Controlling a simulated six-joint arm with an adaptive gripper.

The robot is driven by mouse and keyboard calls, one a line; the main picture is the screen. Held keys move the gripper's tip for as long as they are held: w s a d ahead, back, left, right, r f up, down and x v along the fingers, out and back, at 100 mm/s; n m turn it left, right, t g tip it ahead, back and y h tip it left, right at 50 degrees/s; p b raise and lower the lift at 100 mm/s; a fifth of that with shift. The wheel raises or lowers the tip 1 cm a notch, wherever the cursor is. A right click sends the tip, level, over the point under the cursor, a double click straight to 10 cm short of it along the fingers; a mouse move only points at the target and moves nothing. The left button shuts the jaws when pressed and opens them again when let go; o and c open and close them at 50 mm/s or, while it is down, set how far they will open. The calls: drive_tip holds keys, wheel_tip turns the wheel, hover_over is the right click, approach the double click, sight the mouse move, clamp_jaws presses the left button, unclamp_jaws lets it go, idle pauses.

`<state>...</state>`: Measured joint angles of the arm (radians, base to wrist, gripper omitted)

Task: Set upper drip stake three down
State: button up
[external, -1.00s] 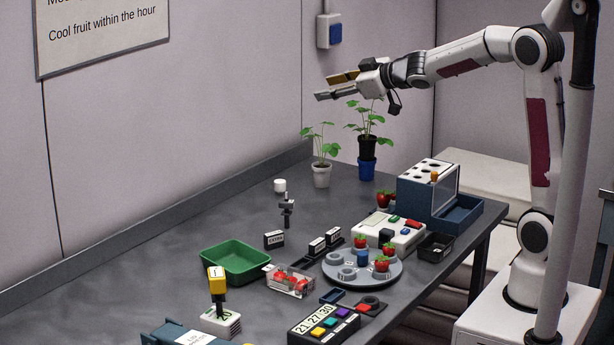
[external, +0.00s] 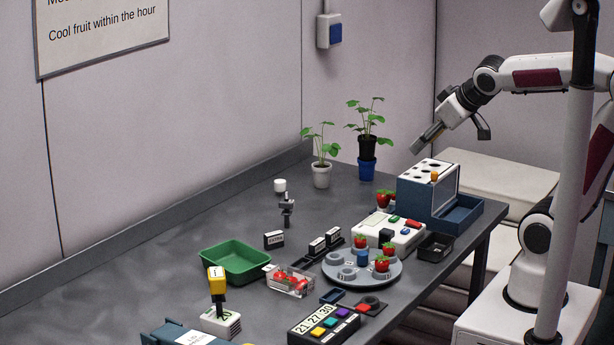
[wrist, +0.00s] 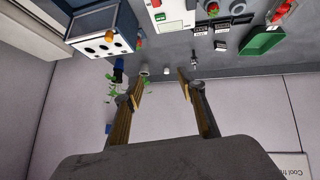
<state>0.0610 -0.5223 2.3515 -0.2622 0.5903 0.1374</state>
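No part is labelled as a drip stake. A blue box with a white top (external: 424,171) full of dark round holes stands at the table's right end. A small orange-capped piece (external: 434,176) is upright at its front edge; it also shows in the wrist view (wrist: 111,36). My gripper (external: 417,148) hangs in the air above and behind the box, pointing down-left. In the wrist view my gripper (wrist: 160,80) is open, with its two fingers apart and nothing between them.
A grey turntable (external: 345,281) with strawberries, a white console (external: 398,240) and a green tray (external: 236,271) are farther forward. The table's back left is clear.

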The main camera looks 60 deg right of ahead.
drive_tip(key=s+a+f+g+y, duration=0.1)
drive_tip(key=s+a+f, duration=0.2)
drive_tip(key=s, duration=0.3)
drive_tip(key=s+a+f+g+y, duration=0.1)
drive_tip(key=s+a+f, duration=0.2)
drive_tip(key=s, duration=0.3)
drive_tip(key=shift+s+g, duration=0.15)
drive_tip(key=shift+g, duration=0.15)
idle(0.5)
